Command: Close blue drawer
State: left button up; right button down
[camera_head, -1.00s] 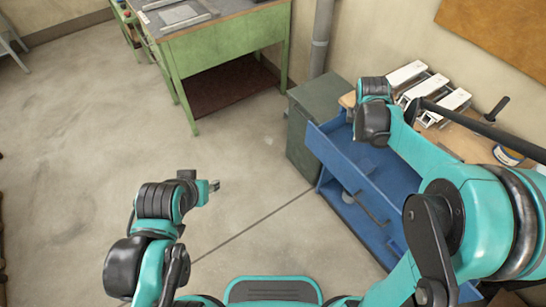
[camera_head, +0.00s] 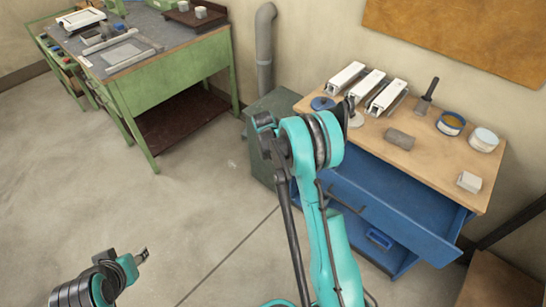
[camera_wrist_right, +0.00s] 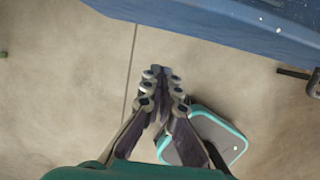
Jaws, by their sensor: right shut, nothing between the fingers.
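The blue drawer (camera_head: 405,208) is pulled out from under the wooden bench top in the head view; its inside shows, and a dark handle (camera_head: 345,198) is on its front. My right arm partly hides its left end. In the right wrist view, a blue panel (camera_wrist_right: 230,22) lies along the top, with a dark handle (camera_wrist_right: 296,74) at the right. My right gripper (camera_wrist_right: 163,73) is shut and empty, apart from the blue panel, over the floor.
A blue bin (camera_head: 379,239) sits below the drawer. A dark green cabinet (camera_head: 262,150) stands left. The floor is clear toward the green workbench (camera_head: 170,80).

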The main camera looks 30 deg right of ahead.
jog(key=d, duration=0.1)
jog(key=w+d+f+b, duration=0.1)
jog(key=d, duration=0.2)
jog(key=shift+w+d+f, duration=0.1)
jog(key=shift+w+f, duration=0.2)
jog(key=w+d, duration=0.2)
jog(key=d, duration=0.3)
jog(key=w+d, duration=0.2)
jog(key=d, duration=0.3)
jog(key=w+d, duration=0.2)
jog(key=d, duration=0.4)
jog(key=shift+w, duration=0.3)
jog(key=shift+w+d+r, duration=0.1)
jog(key=shift+d, duration=0.1)
jog(key=shift+d, duration=0.1)
